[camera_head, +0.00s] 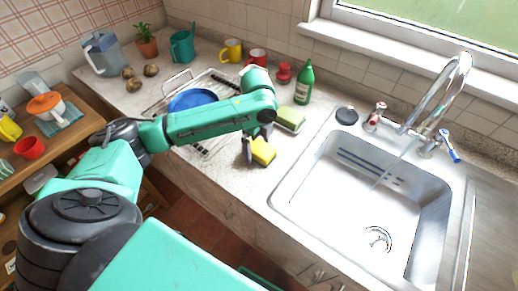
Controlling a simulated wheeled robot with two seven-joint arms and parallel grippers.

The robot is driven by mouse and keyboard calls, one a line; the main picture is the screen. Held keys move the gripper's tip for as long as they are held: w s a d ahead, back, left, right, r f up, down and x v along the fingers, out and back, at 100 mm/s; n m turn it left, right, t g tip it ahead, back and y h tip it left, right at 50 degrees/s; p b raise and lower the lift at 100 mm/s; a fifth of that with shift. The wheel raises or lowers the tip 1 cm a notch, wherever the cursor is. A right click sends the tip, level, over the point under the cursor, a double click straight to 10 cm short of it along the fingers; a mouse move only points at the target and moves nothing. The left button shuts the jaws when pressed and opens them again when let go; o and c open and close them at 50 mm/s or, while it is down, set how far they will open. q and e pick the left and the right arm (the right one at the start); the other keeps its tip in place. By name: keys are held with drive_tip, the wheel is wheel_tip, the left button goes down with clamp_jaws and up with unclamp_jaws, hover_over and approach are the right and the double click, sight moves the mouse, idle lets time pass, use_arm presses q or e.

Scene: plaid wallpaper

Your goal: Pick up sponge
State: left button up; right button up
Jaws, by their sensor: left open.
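A yellow sponge (263,152) lies on the pale counter (228,183), to the left of the sink. My left arm reaches in from the left, and my left gripper (254,147) points down right at the sponge. Its fingers are open, and at least one finger shows at the sponge's left side. I cannot tell whether they touch it. A green and pale block, perhaps another sponge (290,118), lies just behind. My right gripper is not in view.
A steel sink (330,180) with a tall faucet (437,95) fills the right. A green bottle (304,82) stands behind the sponge. A dish rack with a blue plate (193,100) is behind my arm. Mugs, a pitcher (103,53) and a plant (146,42) stand further back.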

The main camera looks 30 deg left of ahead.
use_arm(q)
drive_tip(key=c, duration=1.3)
drive_tip(key=shift+o, duration=0.2)
wheel_tip(320, 180, up, 12)
wheel_tip(320, 180, up, 8)
drive_tip(key=p, duration=0.2)
hover_over(258, 146)
